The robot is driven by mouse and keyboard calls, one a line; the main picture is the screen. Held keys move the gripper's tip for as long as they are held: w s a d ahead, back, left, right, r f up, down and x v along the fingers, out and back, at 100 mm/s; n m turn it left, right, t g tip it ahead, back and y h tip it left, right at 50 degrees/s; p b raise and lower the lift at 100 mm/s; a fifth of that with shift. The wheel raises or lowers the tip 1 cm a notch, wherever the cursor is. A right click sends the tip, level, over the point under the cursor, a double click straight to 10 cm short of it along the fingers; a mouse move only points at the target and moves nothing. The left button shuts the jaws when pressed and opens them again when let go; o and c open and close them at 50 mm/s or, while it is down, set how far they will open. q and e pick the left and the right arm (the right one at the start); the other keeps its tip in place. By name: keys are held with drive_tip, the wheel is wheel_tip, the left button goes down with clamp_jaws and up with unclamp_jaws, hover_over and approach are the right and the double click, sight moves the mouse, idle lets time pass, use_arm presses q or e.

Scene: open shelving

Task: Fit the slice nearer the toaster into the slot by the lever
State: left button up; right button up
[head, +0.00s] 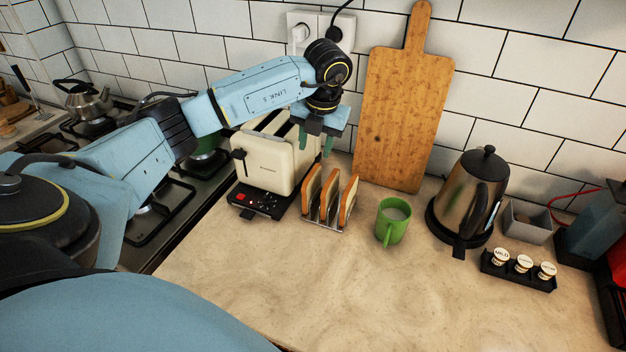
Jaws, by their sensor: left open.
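The cream toaster (270,164) stands at the counter's left edge, its slots (272,124) partly hidden by my arm. Its dark lever (239,154) is on the left end face. A metal rack (322,224) stands just right of it, holding upright bread slices; the slice nearer the toaster (311,187) is the leftmost, and another slice (348,200) stands at the right. My left gripper (316,143) is open and points down, above and behind the rack beside the toaster's far right end. I see nothing between its fingers. My right gripper is out of view.
A green mug (392,221) stands right of the rack, then a kettle (470,195) and a dark tray of small pots (519,268). A wooden board (402,110) leans on the tiled wall behind. The front counter (270,280) is clear.

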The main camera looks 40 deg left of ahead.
sight(312, 173)
use_arm(q)
drive_tip(key=f, duration=0.3)
drive_tip(key=a+f, duration=0.1)
drive_tip(key=f, duration=0.5)
drive_tip(key=shift+w+a+f, duration=0.2)
drive_tip(key=shift+w+f, duration=0.1)
